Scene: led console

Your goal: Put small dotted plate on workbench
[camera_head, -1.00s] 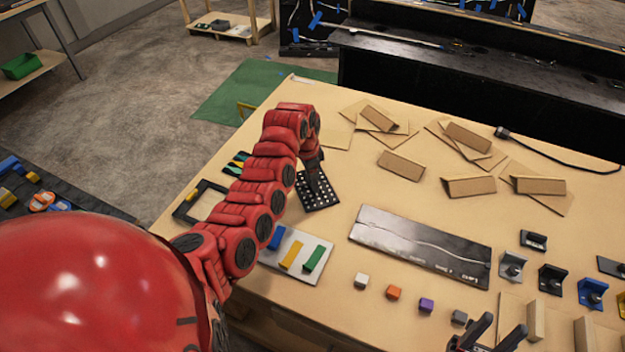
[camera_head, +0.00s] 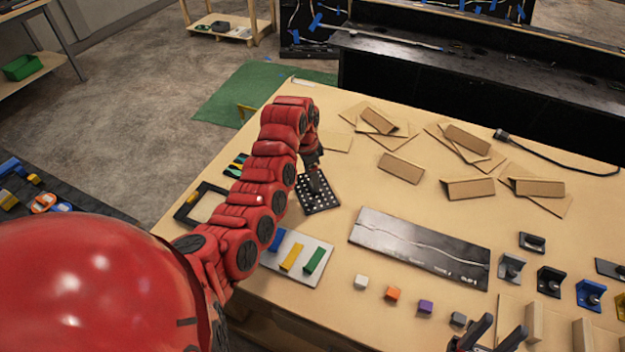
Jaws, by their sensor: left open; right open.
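The small dotted plate (camera_head: 322,205), black with white dots, lies flat on the workbench (camera_head: 390,200), left of the dark metal panel. My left gripper (camera_head: 316,190) points down right over the plate, and part of the plate is hidden behind it. Its fingers are open; whether they touch the plate I cannot tell. My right gripper (camera_head: 489,335) shows at the bottom edge, open and empty, with its fingers apart above the front of the workbench.
A long dark panel (camera_head: 420,249) lies mid-bench. A light plate with coloured bars (camera_head: 297,257) and a black frame (camera_head: 201,203) lie to the left. Small cubes (camera_head: 393,293) line the front, cardboard pieces (camera_head: 400,168) the back, and brackets (camera_head: 551,281) the right.

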